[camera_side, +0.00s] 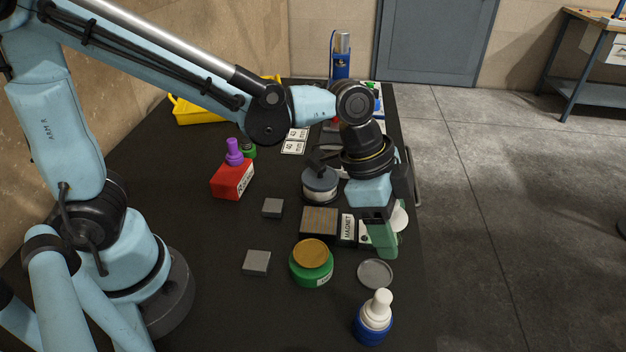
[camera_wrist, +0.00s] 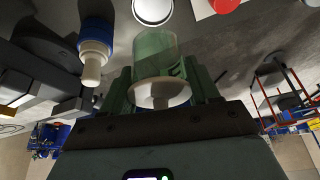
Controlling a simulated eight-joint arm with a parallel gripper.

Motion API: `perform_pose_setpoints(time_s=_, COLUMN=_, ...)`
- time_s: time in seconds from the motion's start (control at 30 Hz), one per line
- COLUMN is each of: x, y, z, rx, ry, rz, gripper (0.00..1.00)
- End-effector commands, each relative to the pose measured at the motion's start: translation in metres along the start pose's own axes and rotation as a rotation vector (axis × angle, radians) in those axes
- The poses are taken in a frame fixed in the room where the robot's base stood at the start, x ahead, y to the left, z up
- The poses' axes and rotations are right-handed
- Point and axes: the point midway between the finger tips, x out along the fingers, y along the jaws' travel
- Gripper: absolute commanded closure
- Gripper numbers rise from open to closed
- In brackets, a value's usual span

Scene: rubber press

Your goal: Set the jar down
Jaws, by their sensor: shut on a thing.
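My gripper (camera_side: 382,232) points down over the right side of the black table in the side view, its green fingers shut on the jar. The jar (camera_wrist: 156,60) is see-through greenish with a whitish round part, held between the fingers (camera_wrist: 162,92) in the wrist view. In the side view the fingers hide most of the jar; a pale rounded part (camera_side: 400,217) shows just right of them. I cannot tell whether the jar touches the table.
Near my gripper are a grey disc (camera_side: 375,273), a blue bottle with white cap (camera_side: 373,320), a green tub with brown lid (camera_side: 312,264) and a box marked MAGNET (camera_side: 348,228). A red box (camera_side: 232,180) stands farther left. The table's right edge is close.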

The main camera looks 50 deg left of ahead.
Motion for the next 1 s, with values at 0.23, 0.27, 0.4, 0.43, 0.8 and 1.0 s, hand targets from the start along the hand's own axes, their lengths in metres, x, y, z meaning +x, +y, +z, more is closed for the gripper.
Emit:
perform_pose_setpoints(time_s=0.23, x=0.029, y=0.0, z=0.012, rx=0.001, ry=0.0, rz=0.0, gripper=0.94)
perform_pose_setpoints(time_s=0.27, x=0.031, y=0.0, z=0.013, rx=0.001, ry=0.0, rz=0.0, gripper=0.94)
perform_pose_setpoints(time_s=0.4, x=0.037, y=0.0, z=0.015, rx=0.001, ry=0.0, rz=0.0, gripper=0.94)
perform_pose_setpoints(time_s=0.43, x=0.04, y=0.0, z=0.016, rx=0.001, ry=0.0, rz=0.0, gripper=0.94)
perform_pose_setpoints(time_s=0.8, x=0.072, y=0.001, z=0.03, rx=0.001, ry=0.001, rz=0.0, gripper=0.94)
perform_pose_setpoints(time_s=1.0, x=0.073, y=0.001, z=0.03, rx=0.001, ry=0.0, rz=0.0, gripper=0.94)
